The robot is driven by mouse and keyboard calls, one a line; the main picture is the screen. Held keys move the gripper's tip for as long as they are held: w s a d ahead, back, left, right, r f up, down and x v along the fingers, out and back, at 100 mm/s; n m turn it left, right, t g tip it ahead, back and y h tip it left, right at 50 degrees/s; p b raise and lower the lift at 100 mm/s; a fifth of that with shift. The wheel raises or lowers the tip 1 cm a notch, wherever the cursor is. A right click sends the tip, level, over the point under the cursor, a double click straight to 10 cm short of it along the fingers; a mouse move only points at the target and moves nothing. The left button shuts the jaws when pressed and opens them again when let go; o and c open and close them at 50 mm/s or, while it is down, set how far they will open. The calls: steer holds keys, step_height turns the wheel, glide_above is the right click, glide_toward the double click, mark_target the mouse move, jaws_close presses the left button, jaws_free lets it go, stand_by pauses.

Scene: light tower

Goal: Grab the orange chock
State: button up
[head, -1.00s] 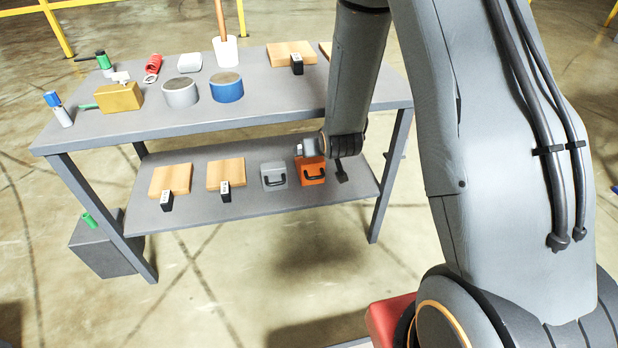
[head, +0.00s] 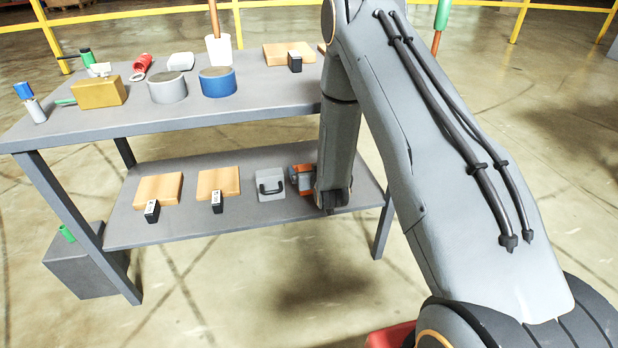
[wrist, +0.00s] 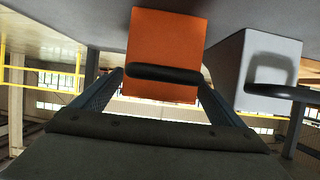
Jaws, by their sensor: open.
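The orange chock (head: 295,182) stands on the lower shelf (head: 184,222) of the grey table, right of the grey chock (head: 269,185). In the head view my arm hides much of it. In the wrist view the orange chock (wrist: 166,32) is straight ahead, with its black handle (wrist: 164,74) facing me. My gripper (wrist: 161,92) is open, with one finger on each side of the handle's line. I cannot tell whether the handle is between the fingertips or just beyond them. The grey chock (wrist: 268,62) shows beside it at the right.
The tabletop (head: 130,118) above holds a blue tin (head: 217,86) and other items. A dark box (head: 85,268) stands by the left leg.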

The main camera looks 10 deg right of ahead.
steer(key=shift+b+x, duration=0.3)
steer(key=shift+x, duration=1.1)
steer(key=c, duration=1.7)
